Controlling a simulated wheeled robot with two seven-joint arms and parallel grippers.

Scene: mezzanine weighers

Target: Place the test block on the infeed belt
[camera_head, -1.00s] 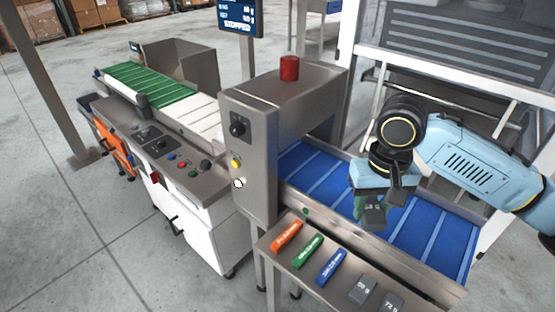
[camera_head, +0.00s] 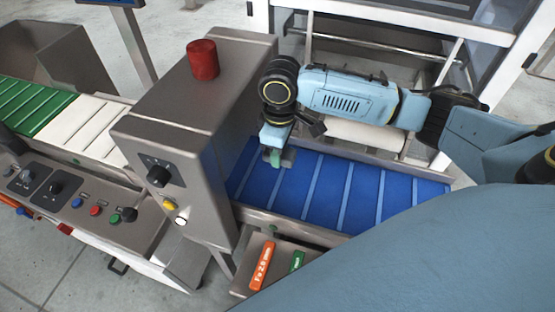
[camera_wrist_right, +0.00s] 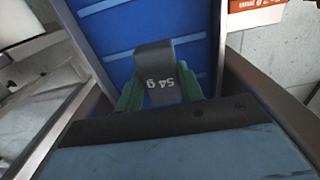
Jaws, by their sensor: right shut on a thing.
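My right gripper (camera_head: 277,156) is over the left end of the blue infeed belt (camera_head: 310,190), close to the opening of the steel housing. The block is over the blue belt (camera_wrist_right: 115,32) in that view. I cannot tell whether the block touches the belt. In the head view the block is mostly hidden by the gripper. My left gripper is not in view.
The steel housing (camera_head: 185,105) with a red beacon (camera_head: 203,60) stands just left of the gripper. A front shelf (camera_head: 243,285) holds an orange wand (camera_head: 262,266) and a green wand (camera_head: 297,261). My own blue arm hides the lower right. The belt's right part is bare.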

